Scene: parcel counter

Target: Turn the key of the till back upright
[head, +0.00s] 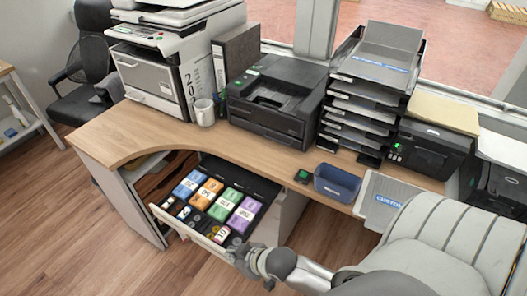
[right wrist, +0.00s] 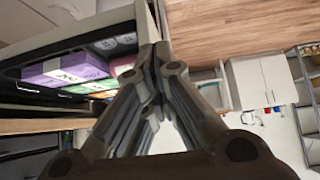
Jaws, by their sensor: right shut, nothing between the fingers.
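The till is a drawer (head: 183,226) pulled out from under the counter, with coloured note bundles and coins in its dark tray. In the right wrist view the drawer's pale front (right wrist: 149,25) runs beside the fingers. My right gripper (head: 234,252) is at the drawer's front, near its right end. Its fingers (right wrist: 153,58) are shut with nothing between them. I cannot make out the key in either view; the gripper may hide it. Whether the fingertips touch the drawer front is unclear. My left gripper is not in view.
The wooden counter (head: 130,124) above holds a white mug (head: 204,112), a black printer (head: 275,100), stacked trays (head: 362,105), a blue bin (head: 336,183) and a small dark device (head: 302,176). Open floor lies left of the drawer.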

